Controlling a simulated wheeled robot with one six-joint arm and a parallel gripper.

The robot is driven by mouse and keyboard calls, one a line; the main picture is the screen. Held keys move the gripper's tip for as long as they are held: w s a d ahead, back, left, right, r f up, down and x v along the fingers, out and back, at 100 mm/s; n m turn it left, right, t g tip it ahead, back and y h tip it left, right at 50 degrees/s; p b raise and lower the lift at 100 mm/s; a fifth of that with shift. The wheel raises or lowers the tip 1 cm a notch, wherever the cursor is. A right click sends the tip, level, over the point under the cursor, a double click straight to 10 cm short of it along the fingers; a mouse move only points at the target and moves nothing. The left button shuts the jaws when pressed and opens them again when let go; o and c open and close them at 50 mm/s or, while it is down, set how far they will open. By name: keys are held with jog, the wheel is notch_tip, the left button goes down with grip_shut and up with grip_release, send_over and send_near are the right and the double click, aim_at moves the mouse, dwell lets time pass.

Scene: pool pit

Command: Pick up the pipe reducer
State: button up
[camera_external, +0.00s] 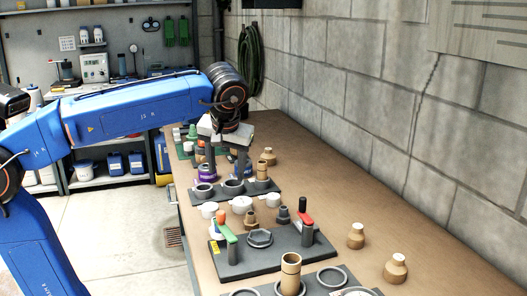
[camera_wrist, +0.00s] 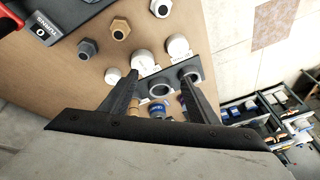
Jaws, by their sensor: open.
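My gripper (camera_external: 225,174) points down over the far part of the brown bench, its two fingers apart and nothing held between them. In the wrist view its fingers (camera_wrist: 158,80) frame a dark plate with round sockets. I cannot tell for sure which fitting is the pipe reducer. A stepped dark grey fitting (camera_external: 283,214) stands on the bench nearer the camera than the gripper; a similar grey fitting also shows at upper left in the wrist view (camera_wrist: 87,48). Stepped tan fittings stand along the wall side, one near the gripper (camera_external: 268,156) and two nearer the camera (camera_external: 356,235) (camera_external: 396,268).
A socket plate (camera_external: 262,187) holds a tan tube (camera_external: 262,170). White caps (camera_external: 242,204) stand in front of it. A dark plate (camera_external: 262,258) carries green and red-handled valves. The block wall (camera_external: 380,120) bounds the right side. Bare bench (camera_external: 330,205) lies along the wall.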

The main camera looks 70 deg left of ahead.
jog(key=w+d+r+n+h, duration=0.1)
jog(key=w+d+r+n, duration=0.15)
jog(key=w+d, duration=0.45)
jog(key=w+d+r+n+h, duration=0.1)
jog(key=w+d+r, duration=0.2)
jog(key=w, duration=0.7)
jog(key=n+g+h, duration=0.1)
jog(key=n+h, duration=0.1)
jog(key=n, duration=0.1)
send_over(359, 226)
notch_tip(359, 226, down, 18)
jog(key=shift+s+r, duration=0.1)
jog(key=shift+r, duration=0.15)
jog(key=c, duration=1.2)
